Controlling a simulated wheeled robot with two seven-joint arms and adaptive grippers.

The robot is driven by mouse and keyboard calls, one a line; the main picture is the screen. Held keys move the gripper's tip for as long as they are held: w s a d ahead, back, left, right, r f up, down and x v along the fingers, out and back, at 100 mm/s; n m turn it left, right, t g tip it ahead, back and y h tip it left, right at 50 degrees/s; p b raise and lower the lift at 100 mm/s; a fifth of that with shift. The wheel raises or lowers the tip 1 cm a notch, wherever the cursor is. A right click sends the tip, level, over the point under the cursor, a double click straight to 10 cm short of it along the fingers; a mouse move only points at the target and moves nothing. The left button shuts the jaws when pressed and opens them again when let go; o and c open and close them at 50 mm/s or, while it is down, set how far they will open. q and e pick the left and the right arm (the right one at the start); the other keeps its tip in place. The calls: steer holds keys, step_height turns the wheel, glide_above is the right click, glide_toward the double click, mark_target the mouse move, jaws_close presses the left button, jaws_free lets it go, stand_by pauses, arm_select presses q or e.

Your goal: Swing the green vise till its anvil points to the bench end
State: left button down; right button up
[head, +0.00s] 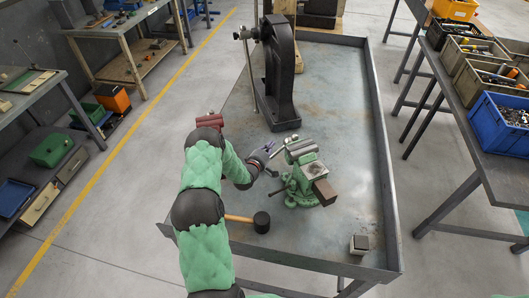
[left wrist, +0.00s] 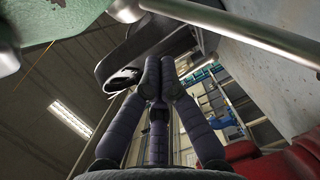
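The green vise (head: 301,178) stands on the grey bench in the head view, right of my left gripper. Its grey jaws (head: 299,149) are on the far side, and a brownish block (head: 324,192), likely the anvil, points to the lower right. My left gripper (head: 269,147) is beside the jaw and screw-handle end, apparently apart from it. In the left wrist view its dark fingers (left wrist: 159,64) come together at the tips with nothing visible between them. A green surface (left wrist: 45,22) and a metal bar (left wrist: 172,10) are close at the top. My right gripper is not in view.
A tall black arbor press (head: 281,75) stands behind the vise. A black-headed mallet (head: 261,222) lies nearer on the bench, and a small block (head: 359,243) sits near the front right corner. A red object (head: 210,120) is at the left edge. The bench's right side is clear.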

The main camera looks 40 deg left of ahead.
mark_target(294, 139)
arm_select(q)
steer(key=shift+w+d+f, duration=0.15)
steer(key=shift+w+d, duration=0.35)
steer(key=shift+w, duration=0.15)
steer(key=shift+w+d+f, duration=0.15)
steer(key=shift+w+d, duration=0.35)
steer(key=shift+w, duration=0.15)
steer(key=w+d+m+h+b, duration=0.1)
steer(key=w+h+b, duration=0.1)
steer(key=b, duration=0.1)
steer(key=w+d+m+h+b, duration=0.1)
steer(key=w+m+h+b, duration=0.1)
steer(key=w+h+b, duration=0.1)
steer(key=w+d+m+h+b, duration=0.1)
steer(key=w+m+h+b, duration=0.1)
steer(key=w+b, duration=0.1)
steer(key=shift+f+h, duration=0.15)
steer(key=shift+h, duration=0.25)
steer(key=shift+w+d+b, duration=0.6)
steer(key=shift+w+d, duration=0.15)
steer(key=shift+w, duration=0.3)
steer(key=shift+r, duration=0.2)
